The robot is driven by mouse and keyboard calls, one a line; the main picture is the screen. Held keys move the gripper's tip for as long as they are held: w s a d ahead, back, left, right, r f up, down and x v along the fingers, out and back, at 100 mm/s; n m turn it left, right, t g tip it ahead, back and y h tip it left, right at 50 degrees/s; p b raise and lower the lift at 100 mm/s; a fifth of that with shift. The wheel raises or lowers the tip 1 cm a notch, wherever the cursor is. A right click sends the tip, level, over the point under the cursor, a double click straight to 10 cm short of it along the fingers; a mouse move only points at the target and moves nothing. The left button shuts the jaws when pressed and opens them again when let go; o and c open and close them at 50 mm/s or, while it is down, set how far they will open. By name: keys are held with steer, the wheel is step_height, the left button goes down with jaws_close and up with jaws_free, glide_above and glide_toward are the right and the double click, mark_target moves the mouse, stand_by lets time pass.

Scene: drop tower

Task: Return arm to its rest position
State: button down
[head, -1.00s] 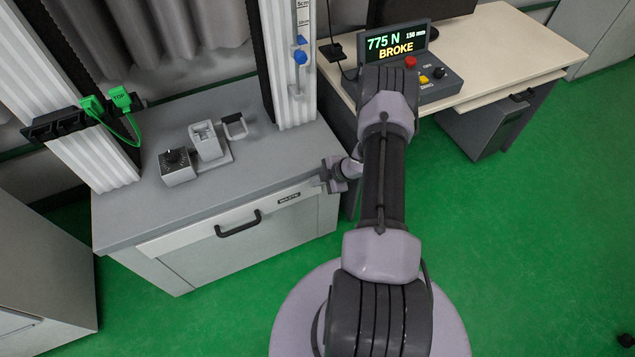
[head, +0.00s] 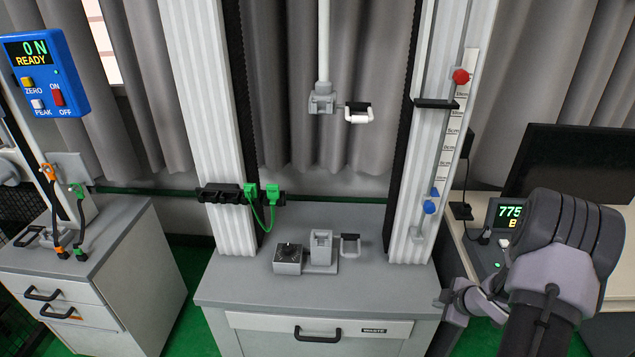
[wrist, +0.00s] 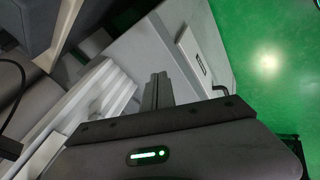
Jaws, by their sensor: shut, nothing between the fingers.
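My arm (head: 560,250) stands folded at the lower right of the head view, its elbow in front of the control panel. My gripper (head: 443,299) is small there, beside the right front corner of the grey tower cabinet (head: 240,290). In the wrist view the two fingers of my gripper (wrist: 157,90) lie together, shut and empty. They point over the cabinet, between the white column and the drawer front. I cannot tell the exact gap to the cabinet.
On the cabinet stand a dial box and a clamp (head: 321,247). A white column (head: 420,150) rises near my gripper. The panel display (head: 509,213) on the right desk is partly hidden by my arm. A blue READY meter (head: 45,75) is at far left. Green floor is open at right.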

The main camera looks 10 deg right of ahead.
steer(key=w+a+r+m+h, duration=0.1)
steer(key=w+r+m+h, duration=0.15)
steer(key=r, duration=0.85)
steer(key=s+a+r+m+h, duration=0.2)
steer(key=a+r+m, duration=0.55)
steer(key=r, duration=0.75)
steer(key=s+a+r+m+y, duration=0.2)
steer(key=s+a+r+y, duration=0.1)
steer(key=s+a, duration=0.7)
steer(key=s+a+r+m+g+y, duration=0.1)
steer(key=s+a+r+m+y, duration=0.2)
steer(key=s+a, duration=0.7)
steer(key=a+r+y, duration=0.1)
steer(key=a, duration=0.7)
steer(key=shift+a+r, duration=0.15)
steer(key=shift+r, duration=0.2)
